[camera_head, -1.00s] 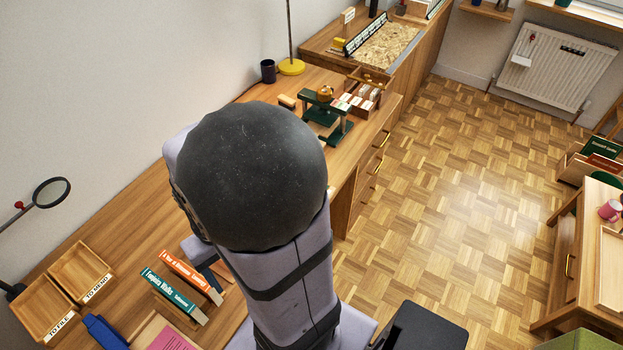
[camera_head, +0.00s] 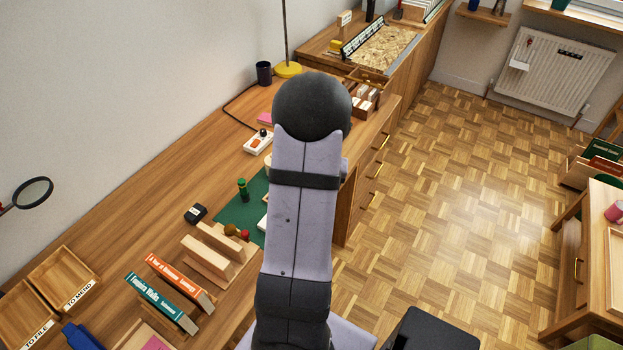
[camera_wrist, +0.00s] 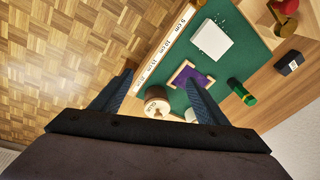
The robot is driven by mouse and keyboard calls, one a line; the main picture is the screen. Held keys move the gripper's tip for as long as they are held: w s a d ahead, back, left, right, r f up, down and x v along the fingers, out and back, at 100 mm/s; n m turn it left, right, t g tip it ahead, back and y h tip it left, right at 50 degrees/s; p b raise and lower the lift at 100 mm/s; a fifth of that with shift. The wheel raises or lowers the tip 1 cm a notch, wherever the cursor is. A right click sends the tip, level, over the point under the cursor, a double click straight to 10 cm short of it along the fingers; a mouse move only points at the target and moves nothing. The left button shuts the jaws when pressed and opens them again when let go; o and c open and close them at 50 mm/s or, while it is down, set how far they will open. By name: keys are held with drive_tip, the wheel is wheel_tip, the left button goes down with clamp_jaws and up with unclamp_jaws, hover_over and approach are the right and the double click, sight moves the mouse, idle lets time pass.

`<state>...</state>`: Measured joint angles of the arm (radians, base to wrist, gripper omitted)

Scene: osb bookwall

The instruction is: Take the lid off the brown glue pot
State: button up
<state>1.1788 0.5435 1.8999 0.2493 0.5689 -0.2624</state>
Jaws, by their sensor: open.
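In the wrist view, a small round pot with a brown top and a pale lettered band (camera_wrist: 157,103) stands near the edge of the green mat (camera_wrist: 240,62). It looks like the brown glue pot; I cannot make out the seam of its lid. My gripper (camera_wrist: 159,77) is open, with its two dark fingers apart and nothing held between them. The pot shows in the gap between the fingers, nearer the palm in the picture than the fingertips. I cannot tell the height between them. In the head view, my arm hides the gripper and the pot.
Near the pot are a purple piece in a wooden holder (camera_wrist: 184,76), a white block (camera_wrist: 210,40) and a green bottle (camera_wrist: 241,92). A ruler strip (camera_wrist: 166,48) runs along the desk edge. A small black box (camera_wrist: 289,63) and red-knobbed tools (camera_wrist: 285,8) lie farther right.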

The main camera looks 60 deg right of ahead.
drive_tip(key=shift+w+d+r+n+t+h, duration=0.6)
drive_tip(key=shift+w+d+r+n+h, duration=0.85)
drive_tip(key=shift+d, duration=1.8)
drive_tip(key=shift+n+y, duration=0.35)
drive_tip(key=shift+n, duration=0.1)
drive_tip(key=shift+w+p+x, duration=0.2)
drive_tip(key=shift+p+x, duration=0.5)
drive_tip(key=shift+x, duration=0.95)
drive_tip(key=shift+w+p+x, duration=0.2)
drive_tip(key=shift+p+x, duration=0.45)
drive_tip(key=shift+x, duration=1)
drive_tip(key=shift+a+r, duration=0.1)
drive_tip(key=shift+a, duration=0.05)
drive_tip(key=c, duration=1.1)
